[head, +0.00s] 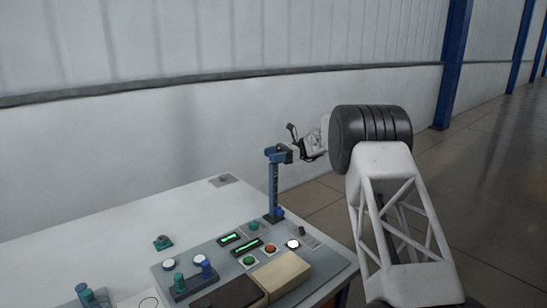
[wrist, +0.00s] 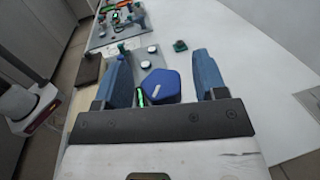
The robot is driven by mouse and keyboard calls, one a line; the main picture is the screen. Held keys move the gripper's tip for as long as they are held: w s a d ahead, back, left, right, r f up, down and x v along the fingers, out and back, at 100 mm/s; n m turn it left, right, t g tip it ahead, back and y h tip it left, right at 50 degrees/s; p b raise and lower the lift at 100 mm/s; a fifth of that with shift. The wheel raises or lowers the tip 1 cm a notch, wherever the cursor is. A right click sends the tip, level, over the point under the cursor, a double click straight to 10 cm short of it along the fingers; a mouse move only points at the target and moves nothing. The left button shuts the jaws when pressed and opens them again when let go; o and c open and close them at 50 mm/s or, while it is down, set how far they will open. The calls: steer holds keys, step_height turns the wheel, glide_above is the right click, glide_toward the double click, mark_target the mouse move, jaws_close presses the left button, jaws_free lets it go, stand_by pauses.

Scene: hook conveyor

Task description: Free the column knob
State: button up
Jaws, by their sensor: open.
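A slim blue column (head: 273,188) stands upright at the back right of the control panel in the head view. My gripper (head: 274,154) is at the column's upper end; the small scale hides the knob's details there. In the wrist view, a blue faceted knob (wrist: 161,84) with a short white line on its face lies between the two blue fingers of my gripper (wrist: 161,62). The fingers are open, with a gap visible on each side of the knob.
The grey control panel (head: 222,262) carries buttons, green displays and a beige block (head: 287,272). A teal knob (head: 162,242) sits on the white table (head: 110,240), which is largely clear behind the panel. A wall (head: 130,150) stands behind the table.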

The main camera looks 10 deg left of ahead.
step_height(320, 180, up, 3)
steer(key=shift+s+r, duration=0.1)
steer(key=s+d, duration=0.2)
steer(key=s, duration=0.5)
steer(key=s+d+r, duration=0.1)
steer(key=s+d, duration=0.1)
steer(key=s, duration=0.6)
steer(key=shift+d+r, duration=0.2)
steer(key=shift+d, duration=0.05)
stand_by(0.5)
steer(key=w+d+f+m+t+y, duration=0.1)
steer(key=w+f+m+t, duration=0.1)
steer(key=w+m+t, duration=0.2)
steer(key=w+d+f+m+t+y, duration=0.1)
steer(key=w+d+f+m+t, duration=0.1)
steer(key=w+t, duration=0.7)
steer(key=w+f+m, duration=0.1)
steer(key=m, duration=0.1)
steer(key=shift+m+y, duration=0.3)
steer(key=shift+m, duration=0.1)
steer(key=shift+w+a, duration=0.2)
steer(key=shift+a, duration=1.05)
steer(key=shift+w+a, duration=0.25)
steer(key=shift+a, duration=1)
steer(key=shift+w+a, duration=0.2)
steer(key=shift+a, duration=1.05)
